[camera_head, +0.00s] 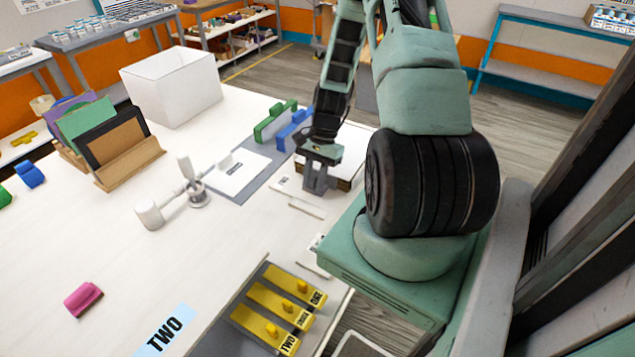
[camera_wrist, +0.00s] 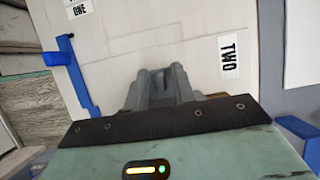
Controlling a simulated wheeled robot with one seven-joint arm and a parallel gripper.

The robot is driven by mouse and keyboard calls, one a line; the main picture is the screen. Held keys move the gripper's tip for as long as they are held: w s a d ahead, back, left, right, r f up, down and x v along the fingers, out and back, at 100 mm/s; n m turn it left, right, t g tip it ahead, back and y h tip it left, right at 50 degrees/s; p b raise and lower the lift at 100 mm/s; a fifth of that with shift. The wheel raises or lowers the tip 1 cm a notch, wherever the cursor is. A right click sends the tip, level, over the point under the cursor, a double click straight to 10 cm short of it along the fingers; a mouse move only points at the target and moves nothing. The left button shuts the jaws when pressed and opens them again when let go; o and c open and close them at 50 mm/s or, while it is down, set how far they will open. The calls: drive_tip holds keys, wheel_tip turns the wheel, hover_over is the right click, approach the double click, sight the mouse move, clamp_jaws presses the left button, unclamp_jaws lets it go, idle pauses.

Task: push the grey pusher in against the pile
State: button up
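My gripper (camera_head: 318,184) points down at the near side of a low white stack with dark edges (camera_head: 350,158), which may be the pile. In the wrist view, the grey fingers (camera_wrist: 162,82) stand close together over a white surface. I cannot separate the grey pusher from the grey fingers, and cannot tell whether anything is held between them. A white card marked TWO (camera_wrist: 229,57) lies to their right, and a blue angled piece (camera_wrist: 74,75) to their left.
A green block (camera_head: 275,121) and a blue block (camera_head: 294,127) stand behind the gripper, left of it. A grey mat (camera_head: 228,192) with a white sheet lies left. A white bin (camera_head: 172,88) stands behind.

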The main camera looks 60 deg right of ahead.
sight(314, 178)
drive_tip(key=shift+r+p, duration=2.15)
drive_tip(key=shift+r, duration=0.45)
drive_tip(key=shift+f, duration=0.1)
